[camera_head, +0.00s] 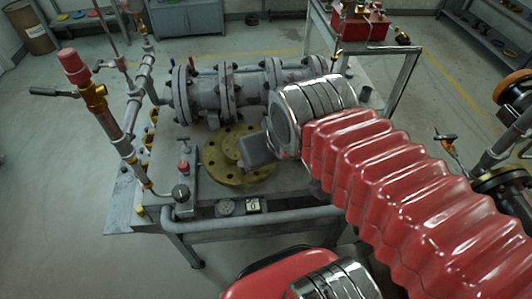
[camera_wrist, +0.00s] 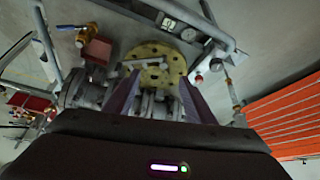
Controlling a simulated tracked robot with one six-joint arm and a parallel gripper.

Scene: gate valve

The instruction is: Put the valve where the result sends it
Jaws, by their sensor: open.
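A grey flanged valve assembly (camera_head: 225,88) lies along the back of the bench in the head view. It also shows at the lower left of the wrist view (camera_wrist: 88,92), partly behind a finger. In front of it is a round yellow plate (camera_head: 215,165) with bolt holes, seen past my fingertips in the wrist view (camera_wrist: 175,62). My gripper (camera_wrist: 160,80) is open above the bench, with its fingers apart and pointing towards the plate. Grey flanged parts show between the fingers, farther off; I see nothing gripped. My arm hides the bench's right part in the head view.
A tall pipe with a red cap (camera_head: 75,65) rises at the bench's left. A gauge (camera_head: 226,207) and a small display reading 0 (camera_head: 253,206) are at the front edge above a rail. A red box (camera_head: 362,24) with brass fittings stands on a stand behind. Dark pipework is at right.

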